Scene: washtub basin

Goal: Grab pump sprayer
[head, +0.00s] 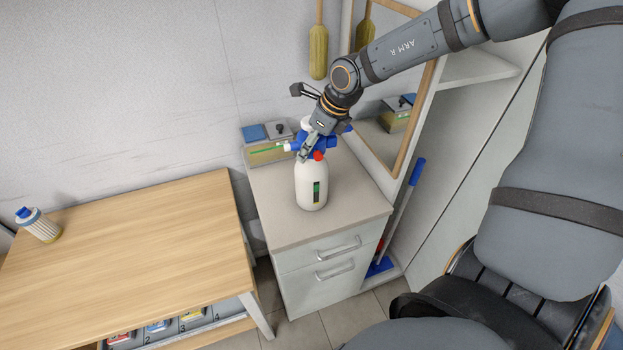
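The pump sprayer (311,188) has a white bottle body with a dark and green level strip, a blue head and a red part. It stands upright on the grey-topped drawer cabinet (265,215). My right gripper (307,150) comes down from the upper right and is at the sprayer's blue head, overlapping it. The fingers hide part of the head, and I cannot tell whether they close on it. My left gripper is not in the picture.
A wooden table (130,255) at left holds a filter-like cylinder (39,226). A box (266,145) with blue and grey items sits behind the sprayer. A mirror (385,135) and a blue-handled broom (402,205) are at right. The cabinet top's front is clear.

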